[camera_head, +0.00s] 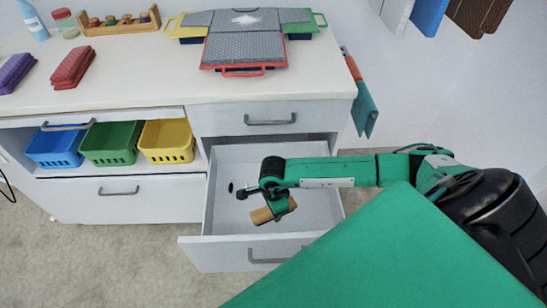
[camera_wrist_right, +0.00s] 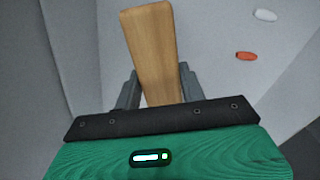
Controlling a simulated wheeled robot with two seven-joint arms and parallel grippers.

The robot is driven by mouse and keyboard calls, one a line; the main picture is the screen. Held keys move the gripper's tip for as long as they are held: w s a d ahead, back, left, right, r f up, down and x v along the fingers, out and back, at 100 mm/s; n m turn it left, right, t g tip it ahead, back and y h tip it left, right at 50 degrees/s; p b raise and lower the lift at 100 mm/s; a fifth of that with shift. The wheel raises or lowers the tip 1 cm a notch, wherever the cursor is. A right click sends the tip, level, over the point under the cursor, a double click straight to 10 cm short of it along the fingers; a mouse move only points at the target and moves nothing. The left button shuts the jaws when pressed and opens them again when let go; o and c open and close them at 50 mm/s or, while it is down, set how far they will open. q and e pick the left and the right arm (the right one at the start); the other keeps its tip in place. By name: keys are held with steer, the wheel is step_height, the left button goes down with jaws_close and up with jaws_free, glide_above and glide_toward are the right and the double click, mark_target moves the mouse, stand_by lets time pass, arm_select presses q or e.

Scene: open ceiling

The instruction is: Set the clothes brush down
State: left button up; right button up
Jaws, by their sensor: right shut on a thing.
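The clothes brush (camera_head: 268,213), of light brown wood, is held by my right gripper (camera_head: 277,203) over the inside of an open drawer (camera_head: 222,222). In the right wrist view, the brush's wooden body (camera_wrist_right: 150,45) stands between the two dark fingers of my right gripper (camera_wrist_right: 159,88), which is shut on it. The bristles are not visible. I cannot tell whether the brush touches the drawer floor. My left gripper is not in view.
Blue (camera_head: 55,148), green (camera_head: 112,144) and yellow (camera_head: 168,141) baskets sit left of the drawer. A white piece (camera_wrist_right: 265,14) and an orange piece (camera_wrist_right: 246,56) show in the wrist view. The drawer floor has free room.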

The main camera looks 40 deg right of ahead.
mark_target(274, 227)
step_height(274, 227, down, 9)
steer(key=shift+f, duration=0.15)
steer(key=shift+f+b, duration=0.15)
steer(key=shift+b, duration=0.15)
steer(key=o, duration=0.9)
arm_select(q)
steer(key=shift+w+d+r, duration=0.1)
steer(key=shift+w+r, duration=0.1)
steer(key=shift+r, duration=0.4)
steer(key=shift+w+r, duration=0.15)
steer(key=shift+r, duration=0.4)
arm_select(e)
steer(key=shift+r, duration=0.35)
step_height(274, 227, up, 11)
steer(key=shift+f, duration=0.1)
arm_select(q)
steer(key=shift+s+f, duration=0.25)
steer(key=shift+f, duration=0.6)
arm_select(e)
steer(key=shift+r, duration=0.4)
